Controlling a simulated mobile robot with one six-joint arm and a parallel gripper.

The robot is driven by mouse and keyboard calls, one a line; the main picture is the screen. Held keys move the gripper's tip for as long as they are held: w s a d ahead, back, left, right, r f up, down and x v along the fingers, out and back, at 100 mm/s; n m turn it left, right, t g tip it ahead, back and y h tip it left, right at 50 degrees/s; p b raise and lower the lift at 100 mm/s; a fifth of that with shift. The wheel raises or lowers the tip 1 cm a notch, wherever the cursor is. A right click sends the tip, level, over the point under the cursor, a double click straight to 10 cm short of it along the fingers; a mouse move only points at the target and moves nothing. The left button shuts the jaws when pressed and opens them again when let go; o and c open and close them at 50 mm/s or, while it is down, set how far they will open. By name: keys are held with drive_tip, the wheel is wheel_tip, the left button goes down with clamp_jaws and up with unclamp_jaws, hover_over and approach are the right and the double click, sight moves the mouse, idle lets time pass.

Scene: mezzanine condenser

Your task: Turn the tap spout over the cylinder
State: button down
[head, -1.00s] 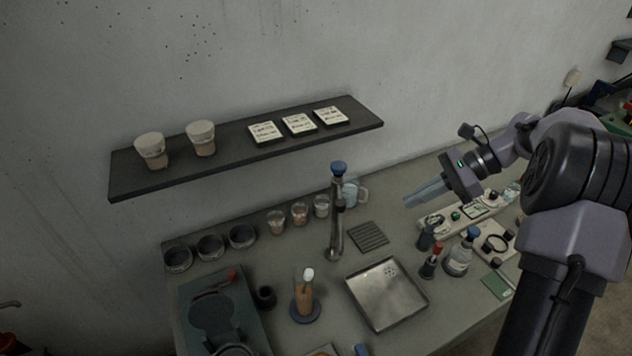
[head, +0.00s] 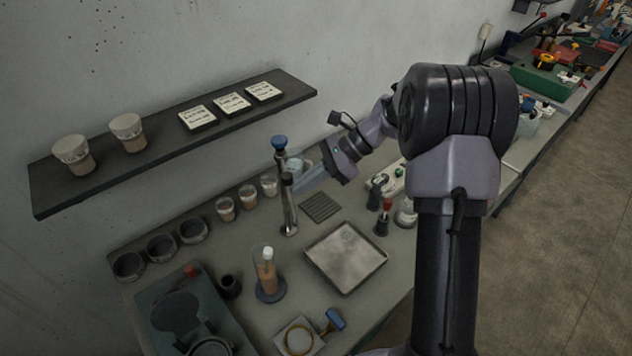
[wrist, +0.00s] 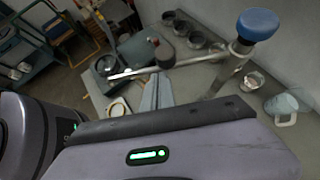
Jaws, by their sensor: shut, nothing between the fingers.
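The tap (head: 290,215) is a metal column with a blue knob (head: 279,142) on top. Its spout (head: 287,180) looks foreshortened in the head view; in the wrist view the spout (wrist: 190,61) runs left from below the blue knob (wrist: 257,24). The cylinder (head: 267,275) is clear with brown contents and a white top, on a round blue base in front of the tap. My gripper (head: 301,191) is shut and empty, its fingers just right of the tap column; I cannot tell whether they touch. The fingers (wrist: 156,92) point below the spout in the wrist view.
A steel tray (head: 345,257) and a dark slatted mat (head: 320,207) lie right of the tap. Small cups (head: 226,209) and a clear jug (wrist: 284,107) stand near the wall. A shelf (head: 170,145) hangs above. Bottles (head: 383,218) stand under my arm.

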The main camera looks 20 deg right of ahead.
sight(288, 185)
drive_tip(key=shift+d, duration=0.15)
drive_tip(key=a+m+t+b, duration=0.1)
drive_tip(key=a+b, duration=0.1)
drive_tip(key=a+m+t+b, duration=0.1)
drive_tip(key=a+m+b, duration=0.1)
drive_tip(key=a, duration=0.1)
drive_tip(key=shift+a+t+h, duration=0.2)
drive_tip(key=shift+t+h, duration=0.1)
